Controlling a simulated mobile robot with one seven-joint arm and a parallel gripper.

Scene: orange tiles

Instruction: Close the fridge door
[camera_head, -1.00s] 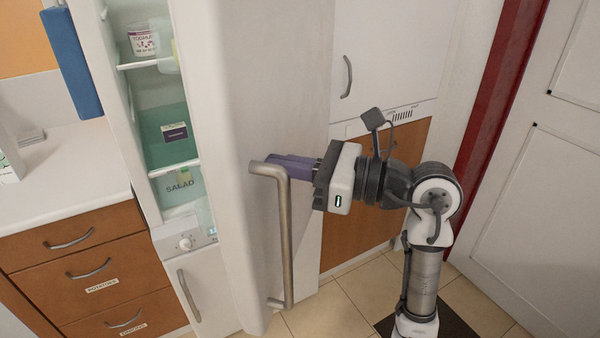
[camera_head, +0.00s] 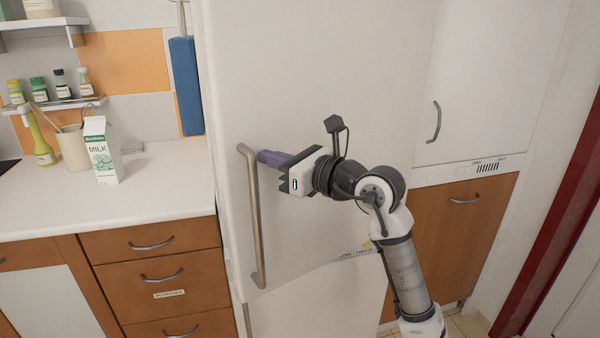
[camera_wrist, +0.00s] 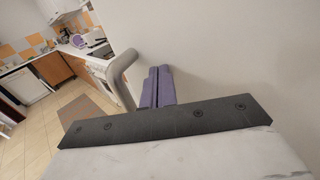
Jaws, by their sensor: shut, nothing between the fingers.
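The white fridge door (camera_head: 310,80) now stands in line with the fridge front, and the shelves inside are hidden. Whether a thin gap is left at its edge I cannot tell. Its long metal handle (camera_head: 254,215) runs upright along the left side of the door; its upper end also shows in the wrist view (camera_wrist: 122,68). My gripper (camera_head: 266,158) is shut and empty. Its purple fingers lie at the door face just right of the handle's upper part. In the wrist view the fingers (camera_wrist: 157,88) are side by side, close to the door surface and beside the handle.
A counter (camera_head: 100,205) with drawers is left of the fridge and holds a milk carton (camera_head: 102,150). A blue object (camera_head: 186,85) hangs by the fridge's left edge. A white cabinet door (camera_head: 480,80) and a wooden panel (camera_head: 450,230) are on the right. A red door frame (camera_head: 560,240) is at far right.

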